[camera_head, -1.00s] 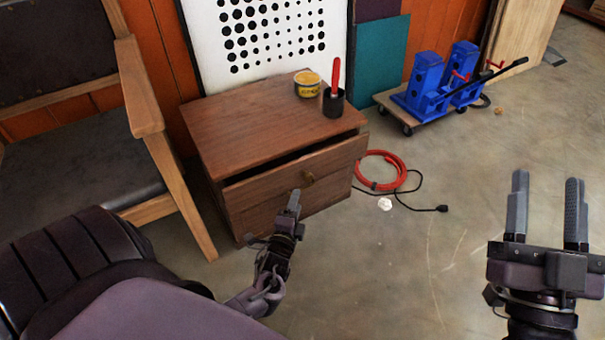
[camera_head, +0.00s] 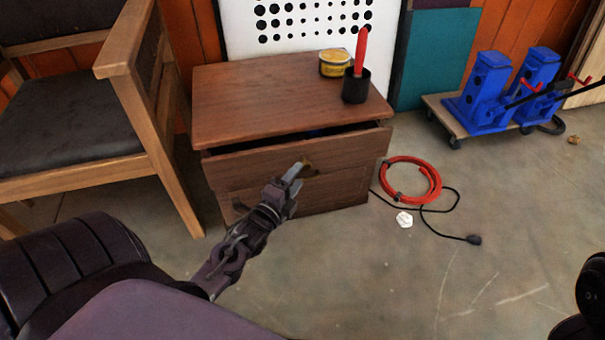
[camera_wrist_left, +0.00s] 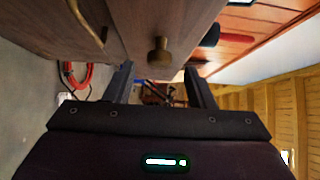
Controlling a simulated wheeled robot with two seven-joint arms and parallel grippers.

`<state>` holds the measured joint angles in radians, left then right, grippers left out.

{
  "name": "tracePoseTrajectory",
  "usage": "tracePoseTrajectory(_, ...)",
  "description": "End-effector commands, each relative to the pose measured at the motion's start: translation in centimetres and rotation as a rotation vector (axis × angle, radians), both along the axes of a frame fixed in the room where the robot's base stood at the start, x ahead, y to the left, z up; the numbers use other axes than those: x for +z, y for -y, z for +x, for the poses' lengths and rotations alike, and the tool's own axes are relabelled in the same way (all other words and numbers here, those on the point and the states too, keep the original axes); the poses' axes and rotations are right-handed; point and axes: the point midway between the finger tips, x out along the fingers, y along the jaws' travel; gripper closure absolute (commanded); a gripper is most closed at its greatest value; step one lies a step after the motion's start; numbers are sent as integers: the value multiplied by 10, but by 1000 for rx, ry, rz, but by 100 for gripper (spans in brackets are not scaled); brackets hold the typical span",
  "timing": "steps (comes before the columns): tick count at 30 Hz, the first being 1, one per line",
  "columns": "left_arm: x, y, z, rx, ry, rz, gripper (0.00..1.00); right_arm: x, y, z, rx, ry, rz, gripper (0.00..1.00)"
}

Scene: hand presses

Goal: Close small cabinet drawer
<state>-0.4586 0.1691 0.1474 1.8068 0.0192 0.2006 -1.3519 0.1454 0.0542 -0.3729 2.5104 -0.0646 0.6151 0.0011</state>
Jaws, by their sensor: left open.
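The small wooden cabinet (camera_head: 270,95) stands against the wall, with its top drawer (camera_head: 345,148) partly pulled out and a dark gap above the drawer front. My left gripper (camera_head: 293,172) is in front of the drawer front, close to its round brass knob (camera_head: 308,168). In the left wrist view the knob (camera_wrist_left: 160,52) appears between the two open fingers (camera_wrist_left: 158,85), beyond their tips. I cannot tell if the fingers touch the drawer. The fingers hold nothing. My right gripper is out of the head view; only a dark part of that arm shows at the right edge.
A yellow tin (camera_head: 334,64) and a black cup (camera_head: 356,86) with a red-handled tool stand on the cabinet. A wooden chair (camera_head: 150,110) is close on the left. A red hose coil (camera_head: 432,182) and black cable lie on the floor at right. Blue presses (camera_head: 488,90) stand on a dolly.

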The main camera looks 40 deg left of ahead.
Motion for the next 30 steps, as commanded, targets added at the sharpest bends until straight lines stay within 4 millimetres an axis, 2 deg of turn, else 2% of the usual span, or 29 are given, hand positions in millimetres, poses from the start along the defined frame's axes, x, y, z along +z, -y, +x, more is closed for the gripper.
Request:
tracePoseTrajectory(3,-3,-2,20,0,2,0,50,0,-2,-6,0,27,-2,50)
tracePoseTrajectory(7,-2,-3,33,1,2,0,50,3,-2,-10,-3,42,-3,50)
tracePoseTrajectory(18,0,-3,39,1,-2,-1,52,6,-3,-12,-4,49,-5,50)
tracePoseTrajectory(27,-1,-3,38,0,-2,-1,91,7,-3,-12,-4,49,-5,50)
tracePoseTrajectory(30,-1,-3,38,0,-2,-1,100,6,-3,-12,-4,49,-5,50)
